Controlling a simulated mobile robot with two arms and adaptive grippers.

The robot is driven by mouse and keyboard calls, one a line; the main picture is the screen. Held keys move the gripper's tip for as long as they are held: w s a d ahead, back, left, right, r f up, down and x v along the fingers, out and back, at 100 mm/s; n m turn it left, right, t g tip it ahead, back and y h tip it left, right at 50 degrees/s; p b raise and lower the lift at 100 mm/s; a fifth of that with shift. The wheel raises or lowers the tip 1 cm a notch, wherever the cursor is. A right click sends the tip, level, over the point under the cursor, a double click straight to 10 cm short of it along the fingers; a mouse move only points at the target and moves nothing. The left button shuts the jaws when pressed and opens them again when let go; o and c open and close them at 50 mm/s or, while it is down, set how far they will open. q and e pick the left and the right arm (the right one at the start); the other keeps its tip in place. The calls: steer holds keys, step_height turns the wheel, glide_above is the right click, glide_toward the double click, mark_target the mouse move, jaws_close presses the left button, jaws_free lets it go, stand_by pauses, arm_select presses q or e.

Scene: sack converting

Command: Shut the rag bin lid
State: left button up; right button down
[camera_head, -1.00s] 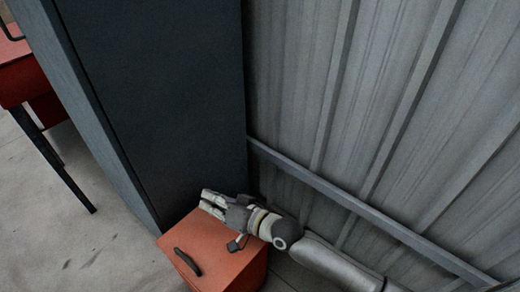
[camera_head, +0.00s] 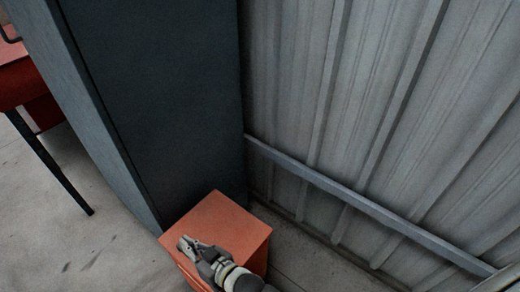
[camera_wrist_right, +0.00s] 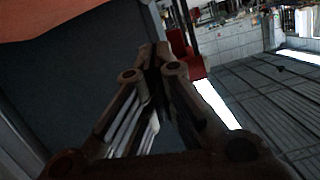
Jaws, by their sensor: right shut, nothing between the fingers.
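The rag bin (camera_head: 226,222) is the orange box at the bottom of the head view, beside the dark cabinet. Its top face looks flat, and I see no gap under the lid (camera_head: 215,205) from here. The dark handle is not visible now. My right gripper (camera_head: 183,243) is over the bin's left front edge, its fingers shut and empty. Whether it touches the bin I cannot tell. In the right wrist view the closed fingertips (camera_wrist_right: 155,50) point away from the camera, with an orange surface (camera_wrist_right: 60,15) at the upper left. My left gripper is not in view.
A tall dark cabinet (camera_head: 160,100) stands directly behind the bin. A corrugated metal wall (camera_head: 380,110) with a low rail (camera_head: 340,195) runs along the right. A red table (camera_head: 20,80) is at the far left. The floor (camera_head: 90,250) left of the bin is clear.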

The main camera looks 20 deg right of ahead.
mark_target(193, 267)
steer(key=f, duration=0.2)
steer(key=a+b, duration=0.1)
steer(key=shift+s+f+n, duration=0.3)
steer(key=shift+f+n, duration=0.1)
steer(key=shift+s+a+f+n+h, duration=0.15)
steer(key=shift+f+n+h, duration=0.15)
steer(key=shift+f, duration=0.3)
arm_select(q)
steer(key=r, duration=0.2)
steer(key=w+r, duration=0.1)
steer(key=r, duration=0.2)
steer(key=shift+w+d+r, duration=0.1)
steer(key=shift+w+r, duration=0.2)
arm_select(e)
steer(key=shift+f, duration=0.15)
steer(key=shift+s, duration=0.1)
steer(key=shift+s+d, duration=0.3)
steer(key=shift+s, duration=0.1)
steer(key=v, duration=1.1)
steer(key=shift+r, duration=0.2)
steer(key=shift+w, duration=0.1)
